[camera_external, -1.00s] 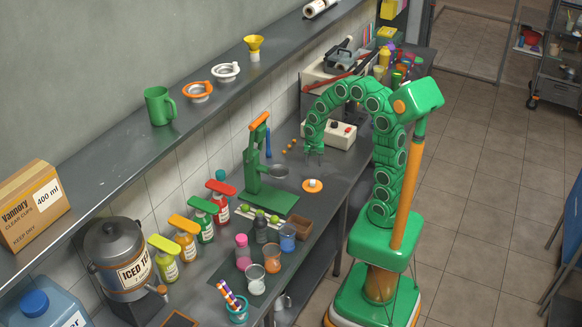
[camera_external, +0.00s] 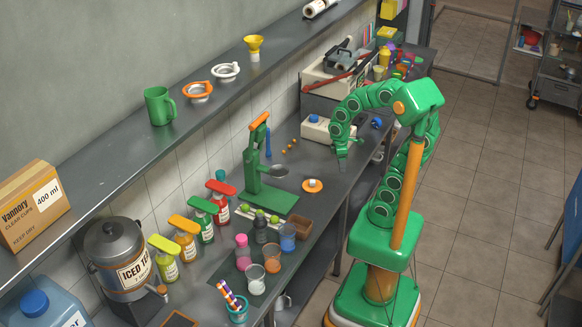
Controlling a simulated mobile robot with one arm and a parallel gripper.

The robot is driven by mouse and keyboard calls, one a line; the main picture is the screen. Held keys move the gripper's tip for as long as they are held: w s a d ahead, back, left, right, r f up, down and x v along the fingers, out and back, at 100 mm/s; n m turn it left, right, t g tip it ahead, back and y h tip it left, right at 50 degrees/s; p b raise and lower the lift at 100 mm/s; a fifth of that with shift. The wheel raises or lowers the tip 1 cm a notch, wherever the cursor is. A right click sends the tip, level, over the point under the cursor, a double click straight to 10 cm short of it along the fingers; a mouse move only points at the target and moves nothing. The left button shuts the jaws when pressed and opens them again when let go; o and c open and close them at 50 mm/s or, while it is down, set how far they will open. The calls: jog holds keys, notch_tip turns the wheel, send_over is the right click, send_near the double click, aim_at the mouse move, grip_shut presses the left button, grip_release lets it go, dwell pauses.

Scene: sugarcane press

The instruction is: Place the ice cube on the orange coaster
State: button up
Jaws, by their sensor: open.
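The orange coaster (camera_external: 313,187) lies flat on the grey counter, right of the green press. A small whitish block, which looks like the ice cube (camera_external: 312,183), sits on the coaster. My gripper (camera_external: 342,168) hangs above the counter, behind and to the right of the coaster and apart from it. It is open and small in this view. No object shows between its fingers.
The green press (camera_external: 265,185) with its small pan stands left of the coaster. A white box (camera_external: 320,129) is behind my gripper. Coloured bottles (camera_external: 201,218) and several cups stand nearer the front. The counter around the coaster is mostly clear.

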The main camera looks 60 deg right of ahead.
jog(key=s+a+r+m, duration=0.1)
jog(key=s+r+m, duration=0.1)
jog(key=s+m, duration=0.3)
jog(key=shift+s+a+m, duration=0.3)
jog(key=shift+s+m, duration=0.1)
jog(key=shift+s, duration=0.7)
